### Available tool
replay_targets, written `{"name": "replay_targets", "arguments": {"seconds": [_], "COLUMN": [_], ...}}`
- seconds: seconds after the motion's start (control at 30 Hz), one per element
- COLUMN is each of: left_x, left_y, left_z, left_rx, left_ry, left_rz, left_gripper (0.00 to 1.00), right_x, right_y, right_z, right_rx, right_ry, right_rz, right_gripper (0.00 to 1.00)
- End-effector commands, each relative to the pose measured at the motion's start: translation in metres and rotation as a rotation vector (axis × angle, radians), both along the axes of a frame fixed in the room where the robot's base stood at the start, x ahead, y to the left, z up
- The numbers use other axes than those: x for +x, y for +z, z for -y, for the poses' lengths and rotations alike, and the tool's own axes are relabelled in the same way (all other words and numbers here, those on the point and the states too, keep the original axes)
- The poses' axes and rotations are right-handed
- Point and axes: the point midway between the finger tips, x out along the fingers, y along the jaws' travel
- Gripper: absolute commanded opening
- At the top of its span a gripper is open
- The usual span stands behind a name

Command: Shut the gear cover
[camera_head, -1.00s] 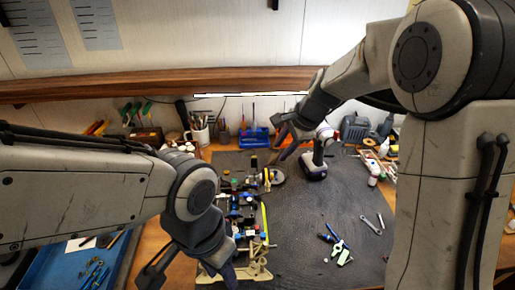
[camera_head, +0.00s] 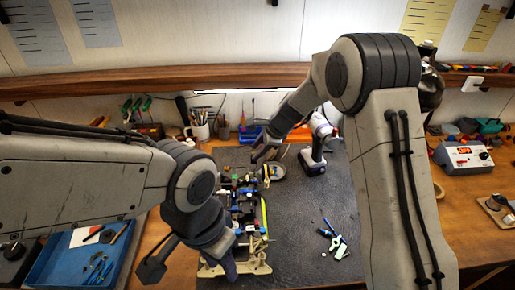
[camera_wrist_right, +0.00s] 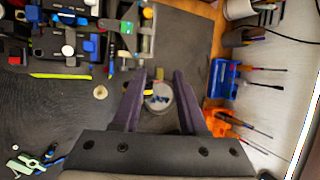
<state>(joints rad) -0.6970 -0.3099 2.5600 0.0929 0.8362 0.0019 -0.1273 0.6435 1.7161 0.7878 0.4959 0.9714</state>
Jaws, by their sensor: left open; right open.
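The racecar chassis (camera_head: 240,225) lies on the dark mat, with blue, black and red parts along it and pale plates at its near end. Part of it shows at the upper left of the right wrist view (camera_wrist_right: 75,40). I cannot single out the gear cover at this size. My right gripper (camera_head: 266,153) is open near the chassis's far end; in its wrist view the open fingers (camera_wrist_right: 160,75) frame a round dish (camera_wrist_right: 158,98) with small parts, with nothing held. My left gripper (camera_head: 188,266) is open beside the near end of the chassis, partly covering it.
A cordless drill (camera_head: 315,150) stands right of the dish. A blue tool rack (camera_head: 247,134) and a pen mug (camera_head: 199,128) are at the back. Mat right of the chassis is mostly clear.

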Motion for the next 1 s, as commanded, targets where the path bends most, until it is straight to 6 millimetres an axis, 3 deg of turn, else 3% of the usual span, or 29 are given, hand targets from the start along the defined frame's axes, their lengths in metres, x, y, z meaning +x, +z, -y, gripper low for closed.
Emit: {"name": "replay_targets", "arguments": {"seconds": [0.23, 0.27, 0.37, 1.0], "left_x": [0.0, 0.0, 0.0, 0.0], "left_y": [0.0001, 0.0, 0.0001, -0.0037], "left_z": [0.0, 0.0, 0.0, 0.0], "left_rx": [0.0, 0.0, 0.0, 0.0], "left_ry": [0.0, 0.0, 0.0, 0.001], "left_rz": [0.0, 0.0, 0.0, 0.0], "left_gripper": [0.42, 0.42, 0.42, 0.42], "right_x": [0.0005, 0.0004, 0.0004, -0.0004], "right_y": [-0.0011, -0.001, -0.001, -0.0015], "right_z": [-0.0007, -0.0007, -0.0006, -0.0005], "right_rx": [0.0, 0.0, 0.0, 0.001], "right_ry": [0.001, 0.001, 0.001, 0.001], "right_rz": [0.0, 0.0, 0.0, 0.006], "right_gripper": [0.42, 0.38, 0.0, 0.0]}}
